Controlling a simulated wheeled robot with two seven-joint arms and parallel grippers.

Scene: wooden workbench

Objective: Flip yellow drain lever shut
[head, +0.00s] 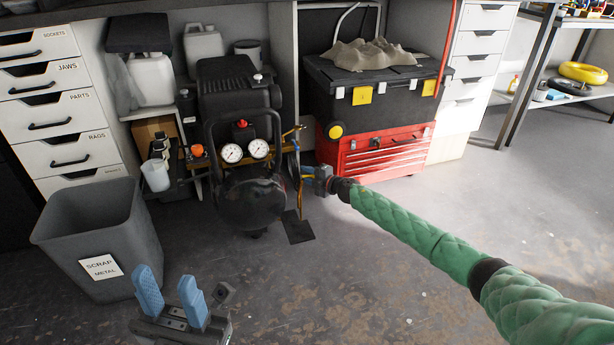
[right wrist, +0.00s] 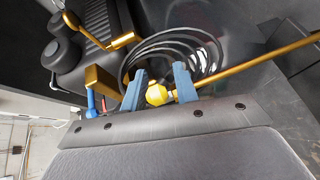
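A bright yellow rounded part (right wrist: 157,94), possibly the drain lever, shows in the right wrist view. It appears between the two blue fingers of my right gripper (right wrist: 160,80). The fingers are spread, and I cannot tell whether either touches it. A brass-coloured rod (right wrist: 255,66) runs to the right behind the fingers. In the head view my right gripper (head: 308,173) is at the right side of the black compressor (head: 238,100), where the yellow part is too small to make out. My left gripper (head: 172,292) is open and empty at the bottom left, away from the compressor.
A grey scrap metal bin (head: 95,235) stands at the left. A red tool chest (head: 375,155) under a black toolbox (head: 380,90) stands just right of the compressor. In the right wrist view, a blue handle (right wrist: 91,101) and a coiled black hose (right wrist: 205,52) are near the fingers.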

